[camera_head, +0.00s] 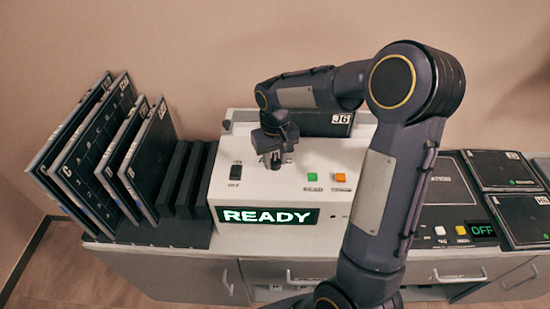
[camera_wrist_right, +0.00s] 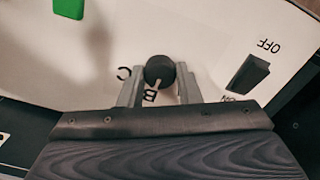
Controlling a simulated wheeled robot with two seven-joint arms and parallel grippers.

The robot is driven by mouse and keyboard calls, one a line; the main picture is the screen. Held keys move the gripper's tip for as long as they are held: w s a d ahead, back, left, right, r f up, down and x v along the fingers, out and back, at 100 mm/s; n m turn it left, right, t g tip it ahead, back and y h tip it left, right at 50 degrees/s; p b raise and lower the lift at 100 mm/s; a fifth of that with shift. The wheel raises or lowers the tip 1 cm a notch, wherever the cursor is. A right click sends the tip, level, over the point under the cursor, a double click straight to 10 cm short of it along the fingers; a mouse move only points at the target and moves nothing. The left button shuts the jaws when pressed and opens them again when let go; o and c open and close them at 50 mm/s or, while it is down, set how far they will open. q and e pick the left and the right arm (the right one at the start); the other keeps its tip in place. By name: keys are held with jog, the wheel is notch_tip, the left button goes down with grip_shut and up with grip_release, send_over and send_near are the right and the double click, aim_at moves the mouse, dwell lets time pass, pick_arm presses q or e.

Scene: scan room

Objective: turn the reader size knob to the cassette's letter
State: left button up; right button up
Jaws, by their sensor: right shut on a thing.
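The reader (camera_head: 300,240) is a white console with a lit green READY display (camera_head: 268,216). A dark cassette (camera_head: 315,122) stands in its back slot with a small white label, which I cannot read surely. My right gripper (camera_head: 273,161) reaches down onto the reader's top and hides the size knob in the head view. In the right wrist view the round black knob (camera_wrist_right: 160,70) sits between the two fingers of my right gripper (camera_wrist_right: 160,86), which are shut on it. Its white mark points toward a printed B; a C is beside it. My left gripper is not in view.
A black on/off rocker switch (camera_head: 236,171), a green button (camera_head: 312,177) and an orange button (camera_head: 340,177) are near the knob. A rack of cassettes (camera_head: 105,150) stands left. At right are a panel showing OFF (camera_head: 482,230) and dark flat cassettes (camera_head: 505,170).

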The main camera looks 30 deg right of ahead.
aim_at(275, 162)
jog(key=n, duration=1.2)
jog(key=shift+p, duration=0.4)
jog(key=shift+n, duration=0.3)
jog(key=o, duration=1)
jog(key=shift+c, duration=0.2)
notch_tip(275, 162, up, 8)
jog(key=shift+f+b, duration=0.1)
jog(key=shift+b, duration=0.2)
